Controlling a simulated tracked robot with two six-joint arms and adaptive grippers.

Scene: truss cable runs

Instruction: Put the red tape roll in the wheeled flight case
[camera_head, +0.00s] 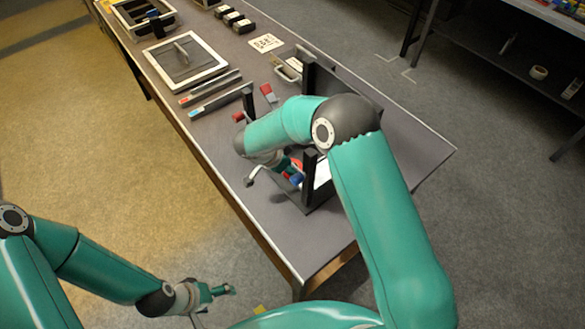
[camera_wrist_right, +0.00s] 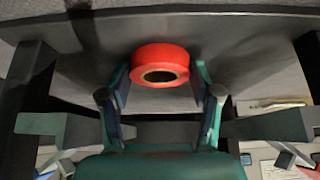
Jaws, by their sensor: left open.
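The red tape roll (camera_wrist_right: 160,65) lies between the two fingers of my right gripper (camera_wrist_right: 161,70) in the right wrist view, its hole facing the camera. Narrow gaps show on both sides, so the gripper looks open around it. In the head view my right arm hides most of this spot; a bit of red (camera_head: 297,165) shows beside the gripper. My left gripper (camera_head: 226,289) is open and empty over the floor, left of the table's near end. An open pale-rimmed case (camera_head: 120,17) at the table's far end may be the wheeled flight case; no wheels show.
A dark frame with upright posts (camera_head: 309,180) stands around my right gripper on the long table (camera_head: 330,245). A pale-rimmed panel with a handle (camera_head: 205,78), dark bars (camera_head: 215,102) and black blocks (camera_head: 233,19) lie farther along. A shelf (camera_head: 480,60) stands at right.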

